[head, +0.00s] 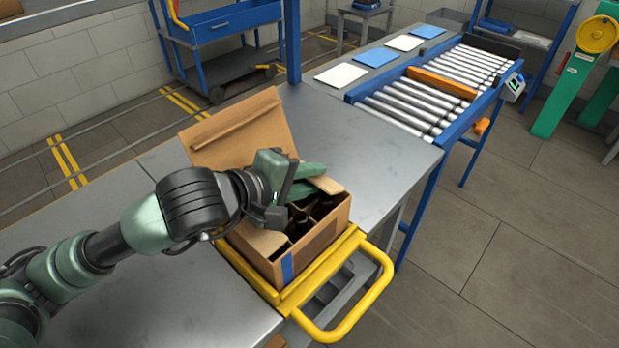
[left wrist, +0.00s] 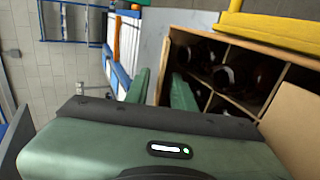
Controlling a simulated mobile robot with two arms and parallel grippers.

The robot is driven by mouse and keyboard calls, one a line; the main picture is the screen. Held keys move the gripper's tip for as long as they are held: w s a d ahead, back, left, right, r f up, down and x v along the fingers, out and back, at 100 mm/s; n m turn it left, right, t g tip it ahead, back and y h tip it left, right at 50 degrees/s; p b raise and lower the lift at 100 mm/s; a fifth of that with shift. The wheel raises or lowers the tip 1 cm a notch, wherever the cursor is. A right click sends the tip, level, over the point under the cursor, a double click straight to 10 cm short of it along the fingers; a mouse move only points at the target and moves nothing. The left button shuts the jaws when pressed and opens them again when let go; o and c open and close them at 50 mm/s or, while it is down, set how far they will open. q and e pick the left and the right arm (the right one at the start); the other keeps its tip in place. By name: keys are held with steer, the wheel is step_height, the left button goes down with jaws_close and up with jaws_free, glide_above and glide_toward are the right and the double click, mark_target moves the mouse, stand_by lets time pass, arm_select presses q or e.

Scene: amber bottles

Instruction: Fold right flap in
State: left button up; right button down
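The open cardboard box (head: 312,247) holds dark bottles (head: 300,222) in a divided insert; the bottles also show in the left wrist view (left wrist: 222,75). A tan flap (head: 328,185), apparently the right one, shows at the box's far right edge beside my left gripper (head: 314,177). A large flap (head: 235,130) stands up at the back, and another flap (head: 258,240) lies at the left side. My left gripper is over the box's far right part, its green fingers apart. In the left wrist view its fingers (left wrist: 160,85) straddle a tan edge; contact cannot be told. My right gripper is out of view.
The box sits by a yellow-framed holder (head: 345,325) at the front edge of the metal table (head: 365,165). A roller conveyor (head: 425,95) adjoins at the back right. The tabletop right of the box is clear. A blue cart (head: 225,25) stands behind.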

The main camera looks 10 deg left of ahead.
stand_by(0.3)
arm_select(q)
steer(key=shift+s+a+r, duration=0.15)
steer(key=shift+s+a, duration=0.05)
steer(key=v, duration=0.3)
steer(key=p, duration=1.4)
glide_toward(308, 179)
steer(key=shift+p+v, duration=0.45)
steer(key=shift+v, duration=0.45)
steer(key=shift+d, duration=0.1)
